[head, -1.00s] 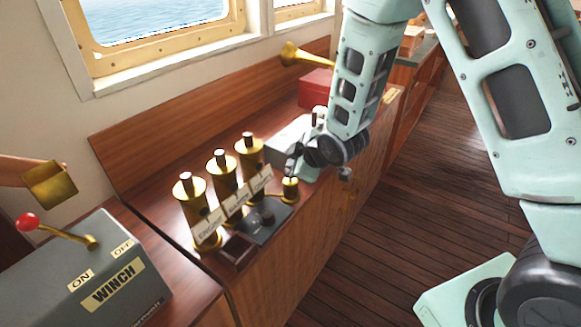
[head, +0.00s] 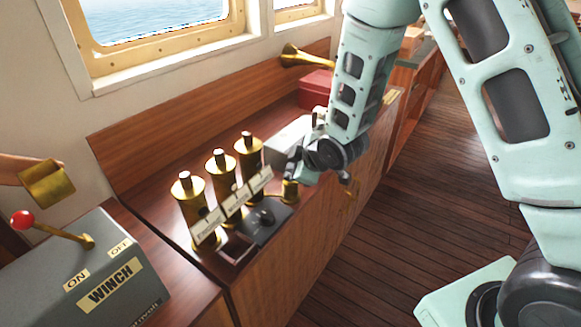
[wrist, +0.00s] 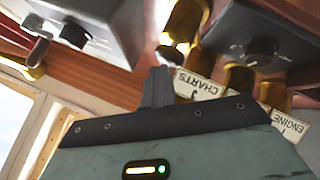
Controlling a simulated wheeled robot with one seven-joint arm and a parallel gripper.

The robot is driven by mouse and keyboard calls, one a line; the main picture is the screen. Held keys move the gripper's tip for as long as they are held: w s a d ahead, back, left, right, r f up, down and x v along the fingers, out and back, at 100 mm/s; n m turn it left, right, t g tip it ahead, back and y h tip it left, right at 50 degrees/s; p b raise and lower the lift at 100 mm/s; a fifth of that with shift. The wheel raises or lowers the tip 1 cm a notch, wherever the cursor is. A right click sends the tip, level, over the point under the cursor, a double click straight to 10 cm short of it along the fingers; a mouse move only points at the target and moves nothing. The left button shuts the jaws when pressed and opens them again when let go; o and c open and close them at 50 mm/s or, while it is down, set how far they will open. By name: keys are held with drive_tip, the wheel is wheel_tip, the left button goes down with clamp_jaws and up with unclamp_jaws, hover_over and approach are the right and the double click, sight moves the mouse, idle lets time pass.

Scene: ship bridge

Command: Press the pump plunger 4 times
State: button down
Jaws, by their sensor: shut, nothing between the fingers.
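A small brass cylinder (head: 290,192), which looks like the pump, stands at the front edge of the wooden console, beside a dark plate with a black knob (head: 263,217). My gripper (head: 291,174) is shut and empty, pointing down just over the top of this cylinder. In the wrist view my shut fingertips (wrist: 158,82) are close to a brass piece with a pale shiny end (wrist: 172,52). I cannot tell whether they touch. The plunger itself is mostly hidden behind my gripper in the head view.
Three tall brass cylinders (head: 220,178) with label plates stand close on the left. A grey winch box (head: 95,265) with a red-knobbed lever is at far left. A pale grey box (head: 288,138), a red box (head: 316,88) and a brass horn (head: 298,56) are behind.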

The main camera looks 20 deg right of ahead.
idle(0.6)
drive_tip(key=shift+r+p, duration=1.25)
drive_tip(key=shift+r, duration=0.55)
wheel_tip(320, 180, up, 5)
drive_tip(key=p, duration=0.3)
drive_tip(key=shift+p, duration=0.3)
idle(1.5)
wheel_tip(320, 180, up, 4)
drive_tip(key=p, duration=1.1)
drive_tip(key=shift+f, duration=0.15)
